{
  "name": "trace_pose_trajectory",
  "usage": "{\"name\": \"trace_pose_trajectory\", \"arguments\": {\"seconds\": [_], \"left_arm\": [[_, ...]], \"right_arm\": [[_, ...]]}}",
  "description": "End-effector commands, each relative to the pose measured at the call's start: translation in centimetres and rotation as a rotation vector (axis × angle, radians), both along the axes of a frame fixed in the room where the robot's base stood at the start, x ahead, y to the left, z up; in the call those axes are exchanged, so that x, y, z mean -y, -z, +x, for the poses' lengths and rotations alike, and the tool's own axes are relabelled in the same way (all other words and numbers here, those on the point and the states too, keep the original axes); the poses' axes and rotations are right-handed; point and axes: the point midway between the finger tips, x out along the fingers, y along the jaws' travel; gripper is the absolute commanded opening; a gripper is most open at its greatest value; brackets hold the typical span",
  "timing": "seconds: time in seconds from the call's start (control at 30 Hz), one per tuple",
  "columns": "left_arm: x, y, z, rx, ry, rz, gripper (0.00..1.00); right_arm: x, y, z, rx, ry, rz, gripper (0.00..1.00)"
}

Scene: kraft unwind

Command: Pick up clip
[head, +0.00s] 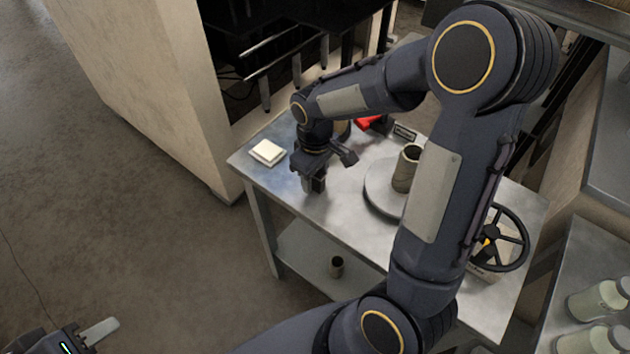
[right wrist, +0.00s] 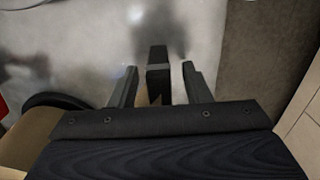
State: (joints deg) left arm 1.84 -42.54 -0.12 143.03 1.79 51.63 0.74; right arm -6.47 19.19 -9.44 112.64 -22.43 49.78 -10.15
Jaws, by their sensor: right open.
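In the right wrist view a small black upright piece (right wrist: 158,75), which looks like the clip, stands on the metal table between my right gripper's (right wrist: 161,78) two fingers. A gap shows on each side of it, and the fingers are open and not closed on it. In the head view my right gripper (head: 315,182) points down over the left part of the table; the clip cannot be told apart from the dark fingers there. My left gripper (head: 92,335) is only partly in view at the lower left corner, away from the table, and its opening cannot be judged.

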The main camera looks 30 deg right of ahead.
Motion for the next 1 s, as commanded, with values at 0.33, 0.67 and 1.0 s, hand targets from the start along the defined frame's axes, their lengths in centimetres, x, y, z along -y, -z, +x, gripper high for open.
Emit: {"name": "trace_pose_trajectory", "arguments": {"seconds": [0.33, 0.67, 1.0], "left_arm": [[0.00, 0.00, 0.00, 0.000, 0.000, 0.000, 0.36], [0.00, 0.00, 0.00, 0.000, 0.000, 0.000, 0.36], [0.00, -0.06, 0.00, 0.000, 0.000, 0.000, 0.36]], "right_arm": [[0.02, 0.13, 0.00, 0.000, 0.001, 0.000, 0.29], [0.01, 0.09, 0.02, 0.001, 0.001, 0.000, 0.00], [0.02, -0.75, 0.10, 0.004, 0.001, -0.001, 0.00]]}}
